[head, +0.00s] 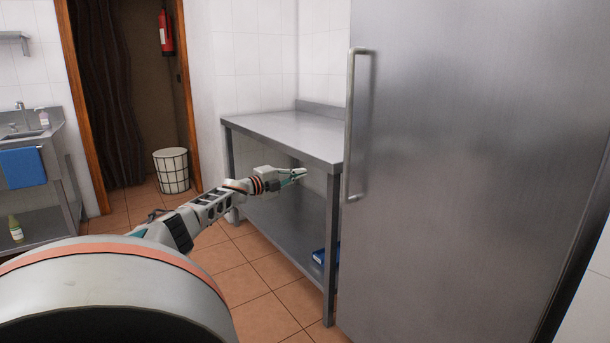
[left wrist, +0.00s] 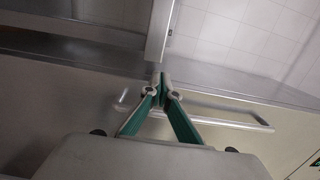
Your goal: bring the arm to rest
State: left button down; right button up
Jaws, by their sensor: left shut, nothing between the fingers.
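My left arm reaches forward from the lower left in the head view. My left gripper (head: 300,173) is shut and empty, in front of the steel table's front edge. In the left wrist view its green fingers (left wrist: 159,82) meet at the tips with nothing between them. A steel door's vertical handle (head: 352,125) is to the right of the gripper in the head view. A long bar handle (left wrist: 225,118) shows behind the fingers in the left wrist view; I cannot tell whether they touch it. My right gripper is not in view.
A steel table (head: 285,135) with a bare top and a lower shelf stands against the wall. A large steel door (head: 480,180) fills the right side. A wire basket (head: 171,170) stands by the doorway. A sink counter (head: 30,135) is at the far left. Tiled floor (head: 240,270) is open between.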

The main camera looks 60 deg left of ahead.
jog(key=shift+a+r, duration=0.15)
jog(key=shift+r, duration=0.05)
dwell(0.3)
